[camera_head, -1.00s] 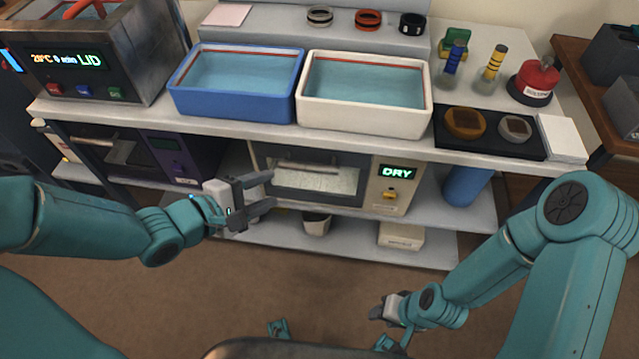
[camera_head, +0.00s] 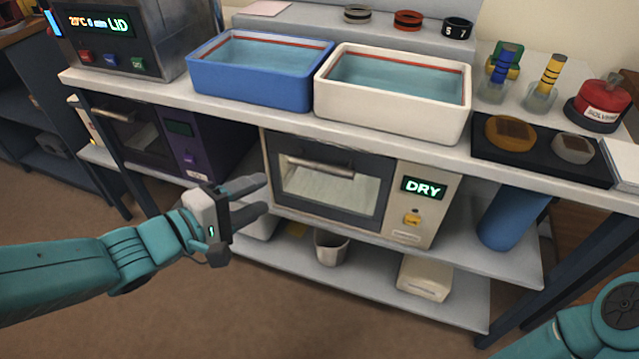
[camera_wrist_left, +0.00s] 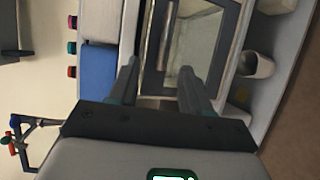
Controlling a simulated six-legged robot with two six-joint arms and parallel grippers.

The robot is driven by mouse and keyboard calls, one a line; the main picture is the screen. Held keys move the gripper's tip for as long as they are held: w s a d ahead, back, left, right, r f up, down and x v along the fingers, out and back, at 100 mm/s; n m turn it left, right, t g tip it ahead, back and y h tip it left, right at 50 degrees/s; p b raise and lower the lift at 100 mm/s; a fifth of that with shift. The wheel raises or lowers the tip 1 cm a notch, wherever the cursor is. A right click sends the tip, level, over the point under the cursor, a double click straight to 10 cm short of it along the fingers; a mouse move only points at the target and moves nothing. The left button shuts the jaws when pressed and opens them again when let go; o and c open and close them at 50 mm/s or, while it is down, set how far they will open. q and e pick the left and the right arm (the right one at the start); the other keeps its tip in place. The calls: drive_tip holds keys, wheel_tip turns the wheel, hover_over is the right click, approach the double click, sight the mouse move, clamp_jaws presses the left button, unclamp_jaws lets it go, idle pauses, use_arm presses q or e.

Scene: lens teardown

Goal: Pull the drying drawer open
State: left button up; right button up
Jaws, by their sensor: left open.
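The drying drawer (camera_head: 330,187) is the dark-framed glass front of the cream unit under the bench, with a green DRY display (camera_head: 424,188) at its right. It looks shut. Its bar handle (camera_head: 320,168) runs across the top of the front. My left gripper (camera_head: 266,197) is open and empty, to the left of the drawer front and apart from the handle. In the left wrist view the open fingers (camera_wrist_left: 158,85) point toward the drawer front (camera_wrist_left: 195,45), with the handle (camera_wrist_left: 165,38) ahead between them. My right gripper is out of view; only part of my right arm shows.
A blue basin (camera_head: 262,70) and a white basin (camera_head: 394,90) of liquid stand on the bench above. A purple unit (camera_head: 190,140) is left of the dryer. A cup (camera_head: 331,246) and a cream box (camera_head: 424,277) sit on the lower shelf. Floor in front is clear.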

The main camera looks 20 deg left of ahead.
use_arm(q)
drive_tip(key=f, duration=0.1)
drive_tip(key=p, duration=0.5)
approach(316, 169)
drive_tip(key=b+x, duration=0.3)
drive_tip(key=x, duration=0.6)
drive_tip(key=shift+w+d, duration=0.2)
drive_tip(key=shift+w, duration=0.05)
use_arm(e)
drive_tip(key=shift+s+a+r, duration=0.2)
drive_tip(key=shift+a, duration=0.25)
use_arm(q)
clamp_jaws()
